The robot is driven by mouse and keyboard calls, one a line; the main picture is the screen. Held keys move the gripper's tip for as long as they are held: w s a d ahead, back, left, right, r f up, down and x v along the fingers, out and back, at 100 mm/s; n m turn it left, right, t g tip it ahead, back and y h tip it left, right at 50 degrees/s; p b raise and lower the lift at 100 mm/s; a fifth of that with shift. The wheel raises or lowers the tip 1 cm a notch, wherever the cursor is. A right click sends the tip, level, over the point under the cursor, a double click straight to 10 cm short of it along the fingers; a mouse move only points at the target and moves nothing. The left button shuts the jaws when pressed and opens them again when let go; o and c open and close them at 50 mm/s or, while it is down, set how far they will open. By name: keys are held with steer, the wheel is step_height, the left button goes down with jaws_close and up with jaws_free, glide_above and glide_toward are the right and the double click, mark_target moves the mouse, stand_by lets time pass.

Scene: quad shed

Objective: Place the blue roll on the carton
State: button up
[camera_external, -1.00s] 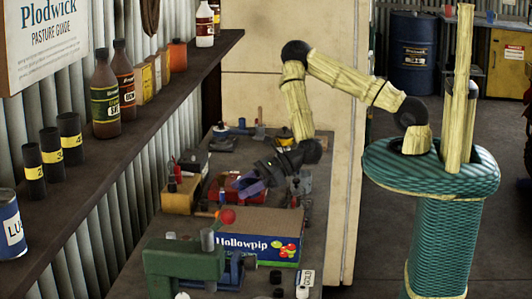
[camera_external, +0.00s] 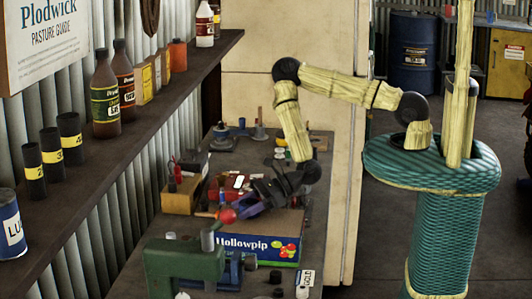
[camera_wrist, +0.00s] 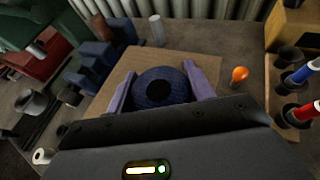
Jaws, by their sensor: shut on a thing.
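The blue roll (camera_wrist: 155,90) is a dark blue ring with a black hole in the wrist view. My gripper (camera_wrist: 160,72) is shut on it, with one purple finger on each side. In the external view my gripper (camera_external: 248,206) is over the carton (camera_external: 258,248), a box with a blue "Hollowpip" front. The carton's plain brown top (camera_wrist: 205,62) shows beneath and around the roll in the wrist view. The roll is mostly hidden by the gripper in the external view. I cannot tell whether its underside touches the carton.
A green press (camera_external: 185,268) with a red-knobbed lever stands close in front of the carton. An orange-handled tool (camera_wrist: 239,75) and a holder with red and blue-handled tools (camera_wrist: 300,75) are beside the carton. Other clutter lies behind it on the bench.

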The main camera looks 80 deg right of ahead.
steer(key=shift+f, duration=0.1)
steer(key=o, duration=1)
steer(key=shift+r, duration=0.2)
